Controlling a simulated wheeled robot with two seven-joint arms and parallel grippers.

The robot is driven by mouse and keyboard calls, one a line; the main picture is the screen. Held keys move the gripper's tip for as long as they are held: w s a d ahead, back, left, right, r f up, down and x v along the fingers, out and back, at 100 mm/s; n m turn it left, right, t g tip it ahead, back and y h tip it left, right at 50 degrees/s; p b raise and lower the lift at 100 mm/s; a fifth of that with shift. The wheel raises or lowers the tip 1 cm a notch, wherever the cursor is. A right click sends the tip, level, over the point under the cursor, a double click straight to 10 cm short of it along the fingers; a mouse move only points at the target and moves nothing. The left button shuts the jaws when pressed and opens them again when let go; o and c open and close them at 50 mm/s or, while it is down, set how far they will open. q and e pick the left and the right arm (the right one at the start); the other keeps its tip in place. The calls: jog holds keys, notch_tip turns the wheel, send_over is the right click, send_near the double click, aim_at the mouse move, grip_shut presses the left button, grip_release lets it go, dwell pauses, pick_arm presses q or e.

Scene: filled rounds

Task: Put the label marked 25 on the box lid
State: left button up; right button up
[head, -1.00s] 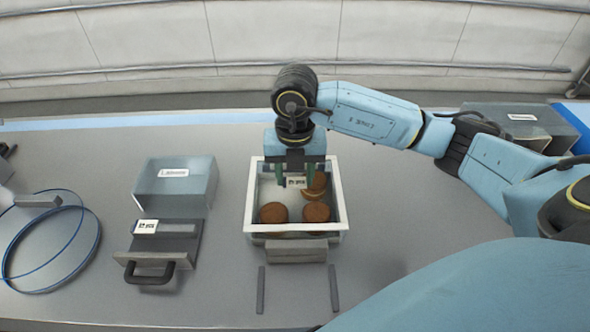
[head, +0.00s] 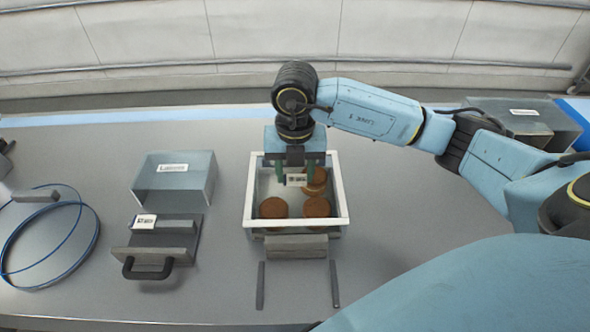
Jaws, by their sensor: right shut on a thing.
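My right gripper (head: 297,177) points down over the white-rimmed box (head: 345,195), at its far half. It is shut on a small white label (head: 297,180) with dark print, too small to read. The box holds several brown rounds (head: 274,208) that show through its top. I cannot tell whether a clear lid covers the box, or whether the held label touches anything. Another white printed label (head: 145,221) lies on a grey holder (head: 178,240) with a black handle, left of the box. My left gripper is not in view.
A grey block-shaped case (head: 172,188) with a white tag stands behind the holder. Blue hoops (head: 98,238) lie at far left. Two thin dark strips (head: 261,285) lie in front of the box. A dark case (head: 525,125) stands at back right. The table between holder and box is clear.

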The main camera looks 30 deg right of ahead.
jog(key=shift+f+b, duration=0.45)
jog(key=shift+f, duration=0.05)
dwell(0.5)
jog(key=o, duration=1.2)
jog(key=shift+r+p, duration=2.5)
jog(key=shift+r, duration=1.05)
